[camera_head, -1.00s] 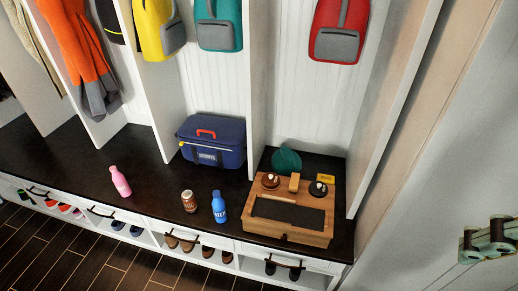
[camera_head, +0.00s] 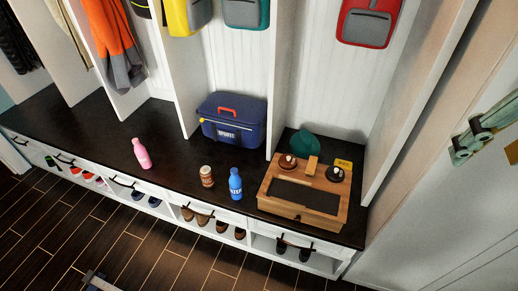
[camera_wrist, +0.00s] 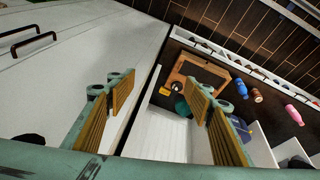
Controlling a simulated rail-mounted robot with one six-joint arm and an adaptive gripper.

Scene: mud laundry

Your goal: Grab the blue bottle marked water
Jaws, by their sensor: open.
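The blue bottle (camera_head: 235,185) with white lettering stands upright on the dark bench top, between a brown jar and a wooden box in the head view. It also shows in the wrist view (camera_wrist: 242,88), far beyond my fingers. My gripper (camera_wrist: 160,95) is open and empty in the wrist view, its two wood-coloured finger pads wide apart. It is well away from the bottle.
A brown jar (camera_head: 207,176) stands just left of the bottle, and a pink bottle (camera_head: 142,153) farther left. A wooden box (camera_head: 306,193) sits close on the right. A blue cooler bag (camera_head: 232,120) stands behind. Upright dividers (camera_head: 187,75) split the bench's back.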

